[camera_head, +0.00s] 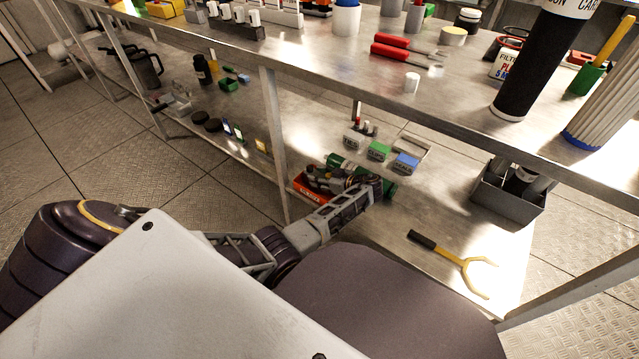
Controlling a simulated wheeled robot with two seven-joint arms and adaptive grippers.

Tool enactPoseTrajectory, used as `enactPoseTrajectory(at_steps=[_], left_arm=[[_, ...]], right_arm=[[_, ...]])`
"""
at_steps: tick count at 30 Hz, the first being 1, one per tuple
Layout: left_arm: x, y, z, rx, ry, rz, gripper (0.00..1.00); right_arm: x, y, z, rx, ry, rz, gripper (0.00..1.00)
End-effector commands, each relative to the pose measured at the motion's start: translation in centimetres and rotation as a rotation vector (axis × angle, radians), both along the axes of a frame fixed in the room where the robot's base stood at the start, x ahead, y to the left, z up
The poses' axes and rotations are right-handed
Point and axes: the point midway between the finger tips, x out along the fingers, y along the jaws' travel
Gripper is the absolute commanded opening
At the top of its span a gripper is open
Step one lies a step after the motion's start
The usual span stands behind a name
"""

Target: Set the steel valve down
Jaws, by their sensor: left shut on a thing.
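My left gripper (325,180) is over the lower shelf (440,215), at the end of my arm coming in from the left. It is low, close above or beside an orange-red box (302,189). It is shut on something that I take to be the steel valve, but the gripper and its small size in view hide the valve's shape. I cannot tell whether the held thing touches the shelf or the box. A green cylinder (336,160) lies just behind the gripper, partly covered by it. My right gripper is not in view.
Small white, green and blue boxes (406,162) stand behind the gripper. A grey bin (505,198) and a yellow-forked tool (468,262) are to the right. A shelf post (275,145) rises left of the gripper; the upper shelf (330,70) overhangs. Bare shelf shows between gripper and bin.

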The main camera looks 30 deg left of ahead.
Motion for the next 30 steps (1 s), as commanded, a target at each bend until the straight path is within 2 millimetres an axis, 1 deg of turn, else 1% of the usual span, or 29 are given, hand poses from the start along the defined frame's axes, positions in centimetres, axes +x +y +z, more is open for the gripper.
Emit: enactPoseTrajectory(at_steps=[3, 9, 25, 26, 30], left_arm=[[0.1, 0.0, -1.0, 0.002, -0.002, 0.0, 0.0], [0.1, 0.0, -2.1, 0.003, -0.003, 0.0, 0.0], [0.1, 0.0, -2.5, 0.002, -0.003, 0.0, 0.0], [0.0, 0.0, -2.7, 0.0, -0.001, 0.0, 0.41], [0.0, 0.0, -2.6, 0.0, 0.0, 0.0, 0.59]], right_arm=[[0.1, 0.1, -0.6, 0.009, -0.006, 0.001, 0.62], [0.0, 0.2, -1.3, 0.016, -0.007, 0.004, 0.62], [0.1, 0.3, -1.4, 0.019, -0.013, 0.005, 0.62], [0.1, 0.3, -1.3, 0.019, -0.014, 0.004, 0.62], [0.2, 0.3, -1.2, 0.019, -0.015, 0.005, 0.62]])
